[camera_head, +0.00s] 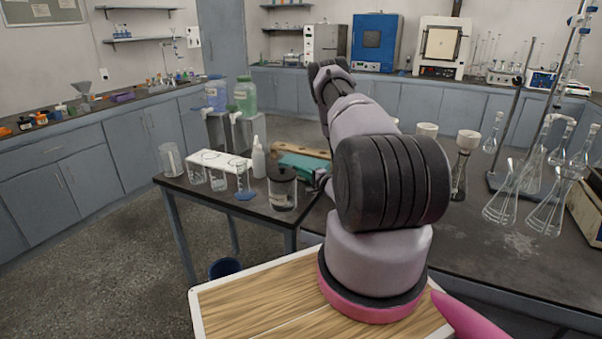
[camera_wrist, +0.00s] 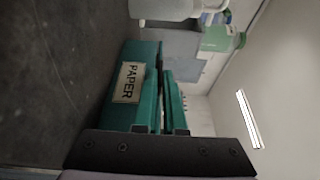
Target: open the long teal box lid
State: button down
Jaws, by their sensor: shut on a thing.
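The long teal box (camera_head: 303,166) lies on the black table in the head view, partly hidden by my arm. In the wrist view, which is turned sideways, its front (camera_wrist: 143,62) carries a PAPER label (camera_wrist: 129,82). The lid (camera_wrist: 174,104) shows as a teal strip beside the front, with a narrow gap between them. My gripper (camera_wrist: 160,131) is at the box's front edge, shut on the lid; the exact finger contact is hard to see. In the head view my gripper (camera_head: 322,181) is at the box's right end, mostly behind my arm.
Behind are a green-tinted jug (camera_head: 245,97) and a blue one (camera_head: 216,94). Several flasks (camera_head: 503,203) stand on the right.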

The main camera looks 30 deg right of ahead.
aim_at(306, 165)
jog(key=shift+d+r+m, duration=0.1)
jog(key=shift+r+m, duration=0.4)
jog(key=shift+r, duration=0.2)
jog(key=w+d+r+m+g, duration=0.1)
jog(key=r+m, duration=0.1)
jog(key=d+r+m+g, duration=0.1)
jog(key=r+m, duration=0.1)
jog(key=r, duration=0.1)
jog(key=w+d+r+m+g, duration=0.1)
jog(key=r+m, duration=0.1)
jog(key=shift+w+r+y, duration=0.3)
jog(key=shift+r, duration=0.05)
jog(key=w+d+r+m+g+y, duration=0.2)
jog(key=w+d+m, duration=0.4)
jog(key=d, duration=0.3)
jog(key=shift+w+r+g, duration=0.4)
jog(key=shift+w+g, duration=0.15)
jog(key=shift+g, duration=0.15)
jog(key=shift+d, duration=0.15)
jog(key=c, duration=1)
grip_release()
